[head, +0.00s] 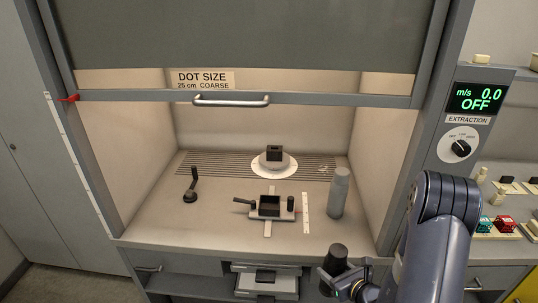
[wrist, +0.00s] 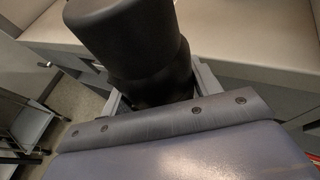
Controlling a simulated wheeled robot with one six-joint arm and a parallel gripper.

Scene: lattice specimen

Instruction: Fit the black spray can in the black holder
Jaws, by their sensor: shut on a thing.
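The black spray can (wrist: 130,40) stands large in the wrist view, with a wide rounded top and a narrower part below. My gripper (wrist: 160,88) is shut on that narrower part, with grey fingers on both sides. In the head view the can (head: 337,254) is in my gripper (head: 345,281), in front of the cabinet's front edge and apart from the bench. A black open-topped square holder (head: 265,212) sits on the bench inside the cabinet. A black block with a dark opening (head: 274,153) stands on a round base behind it. I cannot tell for sure which is the task's holder.
A grey bottle (head: 339,193) stands at the bench's right. A black item with a stalk (head: 190,186) is at the left. A white ruler strip (head: 305,213) lies beside the square holder. The raised sash (head: 240,98) hangs across the top. Front-left bench is clear.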

